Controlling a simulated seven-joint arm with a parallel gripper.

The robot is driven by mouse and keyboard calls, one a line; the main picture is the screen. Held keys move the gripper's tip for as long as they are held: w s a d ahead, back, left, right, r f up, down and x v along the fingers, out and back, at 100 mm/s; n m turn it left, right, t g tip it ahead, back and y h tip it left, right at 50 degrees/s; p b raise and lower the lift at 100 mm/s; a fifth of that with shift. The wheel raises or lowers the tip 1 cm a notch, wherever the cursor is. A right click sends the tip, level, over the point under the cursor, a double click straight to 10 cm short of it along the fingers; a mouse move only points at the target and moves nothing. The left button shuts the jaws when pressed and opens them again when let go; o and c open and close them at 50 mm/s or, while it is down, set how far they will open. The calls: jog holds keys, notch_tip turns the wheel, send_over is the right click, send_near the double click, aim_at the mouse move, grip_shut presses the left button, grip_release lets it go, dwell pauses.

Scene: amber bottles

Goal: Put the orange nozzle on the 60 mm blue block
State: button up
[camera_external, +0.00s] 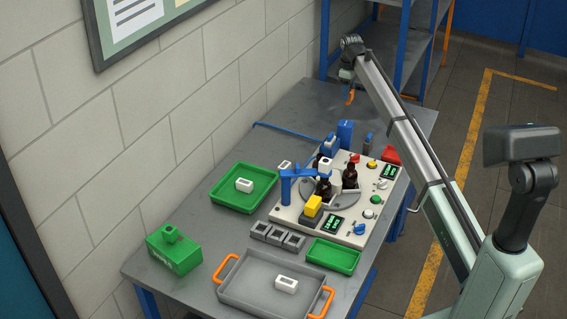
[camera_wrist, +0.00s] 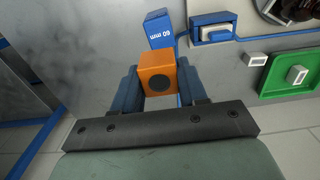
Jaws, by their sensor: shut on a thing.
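My gripper (camera_wrist: 158,88) is shut on the orange nozzle (camera_wrist: 157,66), which sits between its two blue fingers in the wrist view. A dark round opening shows on the nozzle's near face. In the external view my gripper (camera_external: 349,82) is over the far end of the table, with the nozzle (camera_external: 350,97) hanging below it. The blue block (camera_wrist: 159,29), marked 60 mm, stands just past the nozzle in the wrist view, apart from my fingers. In the external view the blue block (camera_external: 345,132) stands upright behind the machine, below the nozzle.
The white machine (camera_external: 285,212) with dark bottles and a blue arm stands beside the block. A green tray (camera_external: 231,205) holds a white piece. A grey tray (camera_external: 243,291) with orange handles is at the near end. The far table end is mostly clear.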

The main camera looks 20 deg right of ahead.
aim_at(348, 102)
jog(key=shift+f, duration=4.3)
jog(key=shift+f, duration=0.1)
jog(key=o, duration=1)
jog(key=shift+o, duration=0.2)
notch_tip(348, 102, up, 12)
jog(key=shift+r, duration=0.15)
